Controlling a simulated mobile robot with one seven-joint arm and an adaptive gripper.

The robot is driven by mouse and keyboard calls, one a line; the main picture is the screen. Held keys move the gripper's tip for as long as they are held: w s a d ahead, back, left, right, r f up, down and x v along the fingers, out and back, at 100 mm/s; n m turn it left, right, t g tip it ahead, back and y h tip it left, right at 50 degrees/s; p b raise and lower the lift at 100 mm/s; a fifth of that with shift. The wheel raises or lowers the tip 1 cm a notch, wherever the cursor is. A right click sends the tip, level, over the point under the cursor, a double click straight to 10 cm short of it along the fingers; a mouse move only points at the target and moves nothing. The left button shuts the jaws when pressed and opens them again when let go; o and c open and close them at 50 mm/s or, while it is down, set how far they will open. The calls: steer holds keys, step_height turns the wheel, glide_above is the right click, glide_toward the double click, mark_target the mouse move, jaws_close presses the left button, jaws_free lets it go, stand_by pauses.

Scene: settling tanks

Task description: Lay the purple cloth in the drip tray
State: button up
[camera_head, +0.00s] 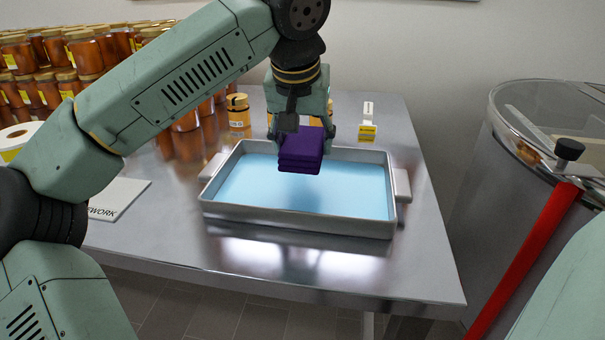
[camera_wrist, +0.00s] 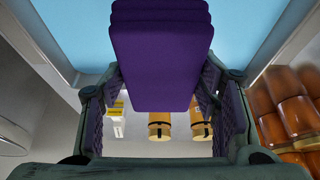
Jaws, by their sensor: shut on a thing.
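The purple cloth (camera_head: 301,150) is a folded, layered block. My gripper (camera_head: 304,134) is shut on it, and the cloth is held above the drip tray. In the wrist view the cloth (camera_wrist: 162,50) sits between the two fingers of my gripper (camera_wrist: 163,88). The drip tray (camera_head: 298,224) is a grey metal pan with side handles and a light blue inside, standing on the steel table. Its blue floor shows behind the cloth in the wrist view. The cloth hides part of the tray's far side. I cannot tell the exact height of the cloth over the tray floor.
Stacked jars (camera_head: 88,52) fill the table's back left. A small jar (camera_head: 238,110) and a white bottle with a yellow label (camera_head: 367,124) stand behind the tray. A white card (camera_head: 117,198) lies at left. A large steel drum (camera_head: 520,170) with a red bar stands right.

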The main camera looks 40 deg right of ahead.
mark_target(305, 184)
steer(key=shift+f, duration=3.25)
steer(key=shift+f, duration=0.1)
steer(key=o, duration=1.1)
steer(key=v, duration=1.2)
steer(key=shift+s, duration=0.1)
